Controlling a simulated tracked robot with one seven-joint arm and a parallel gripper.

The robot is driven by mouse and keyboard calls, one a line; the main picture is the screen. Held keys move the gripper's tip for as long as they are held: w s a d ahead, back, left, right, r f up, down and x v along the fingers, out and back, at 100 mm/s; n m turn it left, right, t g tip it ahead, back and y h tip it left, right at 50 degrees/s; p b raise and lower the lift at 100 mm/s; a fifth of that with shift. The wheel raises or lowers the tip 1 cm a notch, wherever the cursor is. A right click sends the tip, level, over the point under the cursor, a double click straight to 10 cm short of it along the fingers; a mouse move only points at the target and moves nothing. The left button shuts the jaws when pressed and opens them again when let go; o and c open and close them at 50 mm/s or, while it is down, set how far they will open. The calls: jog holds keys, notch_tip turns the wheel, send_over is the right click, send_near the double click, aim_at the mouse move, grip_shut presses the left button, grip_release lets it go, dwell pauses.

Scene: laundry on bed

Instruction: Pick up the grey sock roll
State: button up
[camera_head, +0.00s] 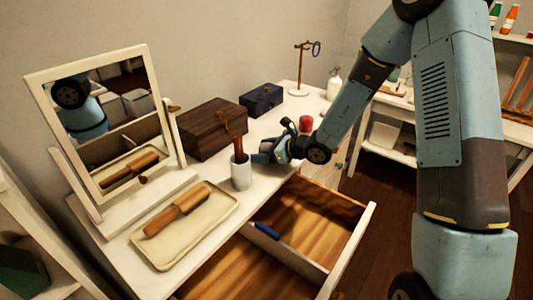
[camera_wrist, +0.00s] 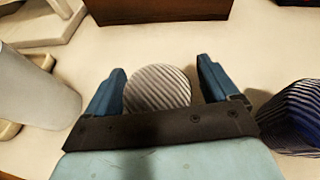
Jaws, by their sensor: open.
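The grey sock roll (camera_wrist: 157,88), with pale and dark grey stripes, lies on the white dresser top in the wrist view. My gripper (camera_wrist: 161,68) is open, with one blue finger on each side of the roll. Gaps show between the roll and both fingers, wider on the right. The roll's near part is hidden behind the dark gripper body. In the head view my gripper (camera_head: 261,157) is low over the dresser top, just right of a white cup; I cannot make out the grey roll there.
A dark blue striped roll (camera_wrist: 294,116) lies close on the right. The white cup (camera_head: 241,174) stands close on the left. A brown wooden box (camera_head: 205,128) is behind. A tray (camera_head: 165,258) with a brush and a mirror (camera_head: 105,120) are left. An open drawer (camera_head: 345,262) is in front.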

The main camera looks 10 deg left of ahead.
jog(key=shift+c, duration=0.5)
jog(key=c, duration=1)
jog(key=shift+o, duration=0.2)
jog(key=shift+r, duration=0.15)
